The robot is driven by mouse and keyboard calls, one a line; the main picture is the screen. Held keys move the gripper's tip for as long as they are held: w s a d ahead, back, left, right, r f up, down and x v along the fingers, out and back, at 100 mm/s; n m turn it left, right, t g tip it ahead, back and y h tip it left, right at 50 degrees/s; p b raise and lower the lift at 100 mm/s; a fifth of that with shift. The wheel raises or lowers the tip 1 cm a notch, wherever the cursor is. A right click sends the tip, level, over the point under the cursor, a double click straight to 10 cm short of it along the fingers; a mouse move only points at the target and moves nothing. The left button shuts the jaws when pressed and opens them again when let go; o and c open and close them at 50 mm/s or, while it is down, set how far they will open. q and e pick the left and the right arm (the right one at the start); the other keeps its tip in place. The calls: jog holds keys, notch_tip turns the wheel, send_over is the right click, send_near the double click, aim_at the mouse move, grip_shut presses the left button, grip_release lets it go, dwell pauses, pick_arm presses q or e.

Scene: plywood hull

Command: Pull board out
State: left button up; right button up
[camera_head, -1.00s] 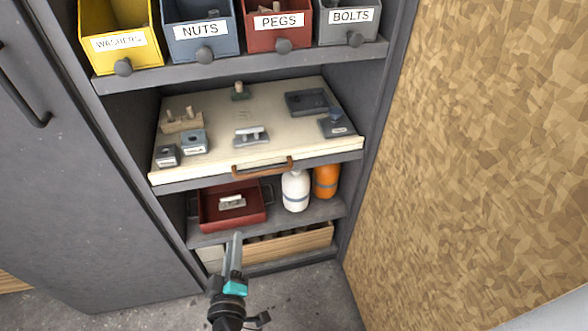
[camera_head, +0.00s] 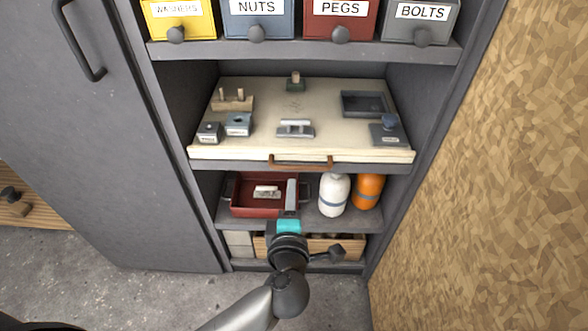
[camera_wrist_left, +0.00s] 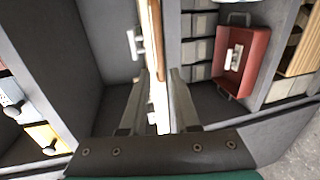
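The cream board (camera_head: 340,145) lies flat on the middle shelf. A brown handle (camera_head: 300,162) is on its front edge. The board carries several small fixtures, among them a grey block with a light bar (camera_head: 295,128) and a dark open tray (camera_head: 367,103). My left gripper (camera_head: 292,185) is just below the handle in the head view, in front of the lower shelf. In the left wrist view its two fingers (camera_wrist_left: 159,75) are spread, with the board's edge (camera_wrist_left: 160,95) and the handle (camera_wrist_left: 155,40) showing between and beyond them. Contact cannot be seen. My right gripper is out of view.
Below the board are a red tray (camera_head: 262,209), a white bottle (camera_head: 333,195) and an orange bottle (camera_head: 368,191). Labelled bins, such as the red PEGS bin (camera_head: 340,20), stand above. A chipboard wall (camera_head: 490,190) bounds the right side.

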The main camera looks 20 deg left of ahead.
aim_at(293, 169)
pick_arm(q)
jog(key=b+x, duration=0.2)
jog(key=x, duration=0.5)
jog(key=shift+w+a+f+b, duration=0.1)
jog(key=shift+w+b, duration=0.2)
jog(key=shift+b, duration=0.05)
jog(key=shift+b+x, duration=0.5)
jog(key=shift+x, duration=0.7)
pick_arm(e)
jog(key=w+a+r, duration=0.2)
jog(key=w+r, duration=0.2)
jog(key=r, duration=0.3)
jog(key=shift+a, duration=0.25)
pick_arm(q)
grip_shut()
